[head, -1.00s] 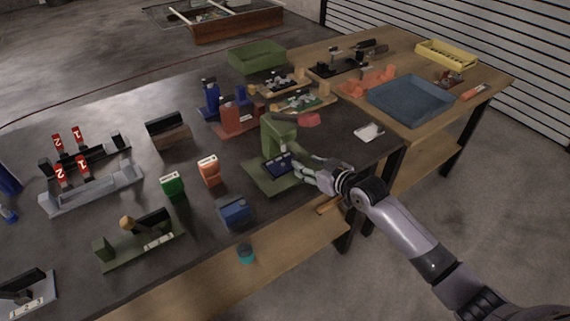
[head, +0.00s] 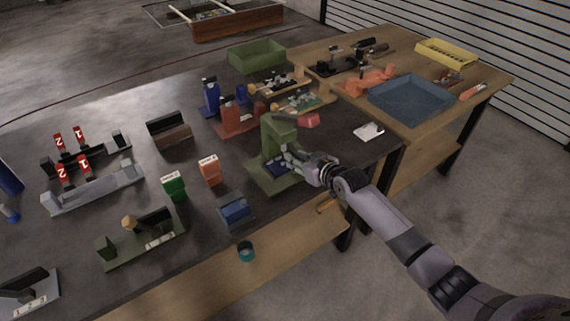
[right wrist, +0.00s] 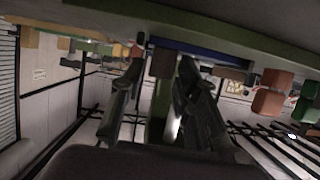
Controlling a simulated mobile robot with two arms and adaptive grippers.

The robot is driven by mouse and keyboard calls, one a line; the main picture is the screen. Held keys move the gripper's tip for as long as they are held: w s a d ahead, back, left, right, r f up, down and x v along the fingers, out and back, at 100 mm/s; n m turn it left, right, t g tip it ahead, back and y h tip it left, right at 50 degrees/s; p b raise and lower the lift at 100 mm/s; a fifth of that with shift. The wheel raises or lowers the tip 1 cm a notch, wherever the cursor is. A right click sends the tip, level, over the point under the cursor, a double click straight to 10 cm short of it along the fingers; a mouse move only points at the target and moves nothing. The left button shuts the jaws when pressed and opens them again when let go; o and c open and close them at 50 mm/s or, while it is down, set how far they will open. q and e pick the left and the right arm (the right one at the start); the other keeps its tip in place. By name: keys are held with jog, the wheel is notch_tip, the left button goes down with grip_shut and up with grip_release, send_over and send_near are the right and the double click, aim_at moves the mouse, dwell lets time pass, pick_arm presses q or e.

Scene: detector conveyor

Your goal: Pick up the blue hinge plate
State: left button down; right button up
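The blue hinge plate (head: 275,169) sits low on the green stand (head: 276,132), above its green base, near the table's right front edge. My right gripper (head: 285,158) is at the stand and partly hides the plate. In the right wrist view a blue edge, likely the plate (right wrist: 205,49), runs beneath a green slab at the top. The two fingers (right wrist: 162,66) of my right gripper are apart there, with a dark block showing between their tips. I cannot tell whether they touch it. My left gripper is not in view.
A blue box (head: 235,211), an orange block (head: 210,170) and a green block (head: 173,186) stand left of the stand. A red fixture (head: 238,119) is behind it. A white piece (head: 368,131) lies to the right. The table edge is close in front.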

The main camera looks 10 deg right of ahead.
grip_shut()
jog(key=shift+r, duration=0.15)
dwell(0.4)
